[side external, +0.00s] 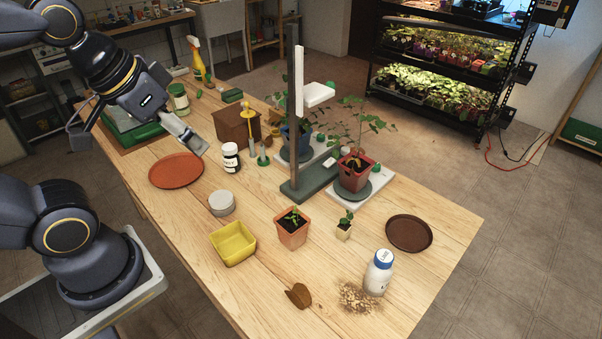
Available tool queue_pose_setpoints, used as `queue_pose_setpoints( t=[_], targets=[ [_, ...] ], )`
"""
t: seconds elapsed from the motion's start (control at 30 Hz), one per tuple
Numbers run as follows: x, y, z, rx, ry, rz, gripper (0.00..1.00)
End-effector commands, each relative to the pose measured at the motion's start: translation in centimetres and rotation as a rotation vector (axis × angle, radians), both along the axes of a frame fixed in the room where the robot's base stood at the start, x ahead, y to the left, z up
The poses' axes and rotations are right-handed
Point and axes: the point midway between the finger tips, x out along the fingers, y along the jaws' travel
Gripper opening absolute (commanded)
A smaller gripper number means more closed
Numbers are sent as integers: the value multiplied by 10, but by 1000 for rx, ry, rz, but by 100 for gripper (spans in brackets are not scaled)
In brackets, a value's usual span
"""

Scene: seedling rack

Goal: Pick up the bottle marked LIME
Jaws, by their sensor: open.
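A white bottle with a blue cap (379,273) stands upright near the front right of the table, beside a patch of spilled brown grains. Its side mark is too small to read surely. My gripper (201,148) is open, in the air above the terracotta saucer at the left, close to the black-capped bottle and far from the blue-capped one. No object shows between its fingers.
A dark green stand with a tall post (291,130) rises mid-table, beside potted plants. A terracotta saucer (177,171), yellow tray (233,243), small seedling pot (292,228) and brown saucer (409,233) lie around.

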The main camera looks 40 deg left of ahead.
Motion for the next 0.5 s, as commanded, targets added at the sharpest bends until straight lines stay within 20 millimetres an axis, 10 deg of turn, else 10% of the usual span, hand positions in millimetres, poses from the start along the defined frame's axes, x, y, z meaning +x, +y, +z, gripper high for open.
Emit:
queue_pose_setpoints(
  t=[0.5],
  targets=[
    [12, 1, 7, -63, -63, 115, 83]
  ],
)
